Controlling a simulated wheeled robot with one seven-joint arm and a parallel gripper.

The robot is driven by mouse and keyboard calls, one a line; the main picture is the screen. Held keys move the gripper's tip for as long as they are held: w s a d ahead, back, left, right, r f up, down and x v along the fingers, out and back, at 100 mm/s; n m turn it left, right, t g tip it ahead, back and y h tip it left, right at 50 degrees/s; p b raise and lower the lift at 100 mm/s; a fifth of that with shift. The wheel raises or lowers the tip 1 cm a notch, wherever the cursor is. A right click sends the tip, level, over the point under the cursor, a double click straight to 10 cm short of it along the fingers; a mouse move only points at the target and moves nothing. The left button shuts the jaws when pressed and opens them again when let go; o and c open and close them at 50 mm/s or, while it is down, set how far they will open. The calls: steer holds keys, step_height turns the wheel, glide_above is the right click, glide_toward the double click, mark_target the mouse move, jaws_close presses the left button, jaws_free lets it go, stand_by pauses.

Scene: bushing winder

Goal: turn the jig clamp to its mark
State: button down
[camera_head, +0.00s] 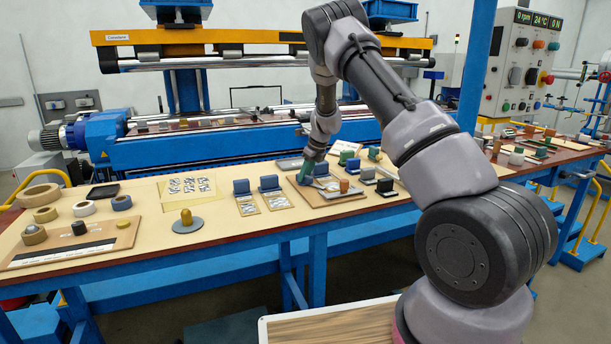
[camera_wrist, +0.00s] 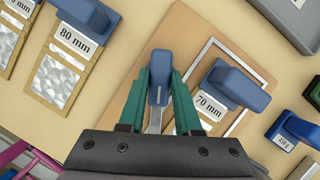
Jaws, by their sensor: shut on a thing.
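My gripper has teal fingers (camera_wrist: 160,95) and is shut on a blue handle (camera_wrist: 161,68), taken to be the jig clamp, over a wooden jig board (camera_wrist: 185,30). A pale metal strip shows below the handle, between the fingers. In the head view my gripper (camera_head: 306,174) reaches down onto the left part of the jig board (camera_head: 330,199). A blue block labelled 70 mm (camera_wrist: 232,85) stands on the board right of the fingers, inside a pale frame outline. The clamp's mark cannot be made out, and the gripper body hides the board's near part.
Blue blocks with metal-faced plates, one labelled 80 mm (camera_wrist: 78,40), stand left of the board. In the head view a yellow-knobbed disc (camera_head: 187,224) and tape rolls (camera_head: 84,208) stand further left.

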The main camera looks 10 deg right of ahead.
steer(key=shift+m, duration=0.4)
stand_by(0.3)
steer(key=shift+a+m+h, duration=0.1)
steer(key=shift+m+h, duration=0.4)
steer(key=shift+m, duration=0.4)
steer(key=shift+m+t+h, duration=0.5)
steer(key=shift+m+h, duration=0.1)
steer(key=shift+m, duration=1.1)
steer(key=c, duration=0.6)
jaws_free()
steer(key=shift+s, duration=0.1)
steer(key=shift+r, duration=0.1)
